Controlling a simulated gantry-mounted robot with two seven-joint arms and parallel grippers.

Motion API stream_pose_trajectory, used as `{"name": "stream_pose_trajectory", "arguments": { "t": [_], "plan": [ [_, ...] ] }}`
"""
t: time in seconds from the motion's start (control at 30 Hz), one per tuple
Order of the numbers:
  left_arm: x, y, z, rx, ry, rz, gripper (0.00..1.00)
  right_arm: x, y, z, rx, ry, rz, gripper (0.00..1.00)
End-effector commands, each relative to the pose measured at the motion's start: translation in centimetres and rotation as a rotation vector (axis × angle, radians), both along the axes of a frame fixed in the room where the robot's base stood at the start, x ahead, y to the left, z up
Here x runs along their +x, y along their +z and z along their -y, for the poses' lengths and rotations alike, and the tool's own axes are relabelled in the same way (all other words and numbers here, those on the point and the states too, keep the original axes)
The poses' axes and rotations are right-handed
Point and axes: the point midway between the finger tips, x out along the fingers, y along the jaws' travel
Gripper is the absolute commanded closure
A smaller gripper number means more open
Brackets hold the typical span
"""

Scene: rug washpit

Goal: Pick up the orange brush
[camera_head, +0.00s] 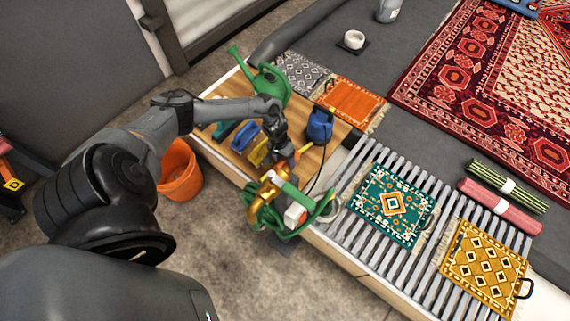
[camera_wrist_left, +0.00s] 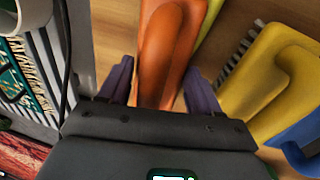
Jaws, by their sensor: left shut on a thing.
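The orange brush (camera_wrist_left: 170,45) fills the middle of the left wrist view, over the wooden top. My left gripper (camera_wrist_left: 160,72) has one finger on each side of it and is shut on it. In the head view my left gripper (camera_head: 287,153) reaches down over the wooden bench, and a bit of the orange brush (camera_head: 304,149) shows beside it; the rest is hidden. I cannot tell whether the brush touches the wood. My right gripper is not in view.
A yellow brush (camera_wrist_left: 262,75) lies close by, with a blue one (camera_head: 245,137) beyond. A green watering can (camera_head: 268,84), a blue bottle (camera_head: 320,126) and a brass tap with green hose (camera_head: 268,196) crowd the bench (camera_head: 338,135). An orange bucket (camera_head: 180,175) stands on the floor.

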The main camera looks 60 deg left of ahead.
Motion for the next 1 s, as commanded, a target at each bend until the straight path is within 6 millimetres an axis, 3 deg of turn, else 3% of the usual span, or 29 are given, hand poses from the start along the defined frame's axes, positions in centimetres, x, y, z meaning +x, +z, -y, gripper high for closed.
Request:
{"name": "stream_pose_trajectory", "arguments": {
  "t": [0.1,0.47,0.67,0.8,1.0],
  "plan": [
    [0.0,0.0,0.0,0.0,0.0,0.0,0.72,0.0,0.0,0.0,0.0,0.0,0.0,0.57],
    [0.0,0.5,0.0,0.0,0.0,0.0,0.72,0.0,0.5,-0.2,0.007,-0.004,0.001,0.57],
    [0.0,2.3,0.0,0.0,0.001,0.0,0.73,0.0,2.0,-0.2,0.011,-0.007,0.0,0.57],
    [0.0,4.6,0.0,0.0,0.0,0.0,0.73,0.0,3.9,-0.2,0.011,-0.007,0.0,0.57],
    [1.0,7.2,4.1,-0.005,-0.002,0.001,0.73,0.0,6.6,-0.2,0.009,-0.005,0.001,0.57]
  ]
}}
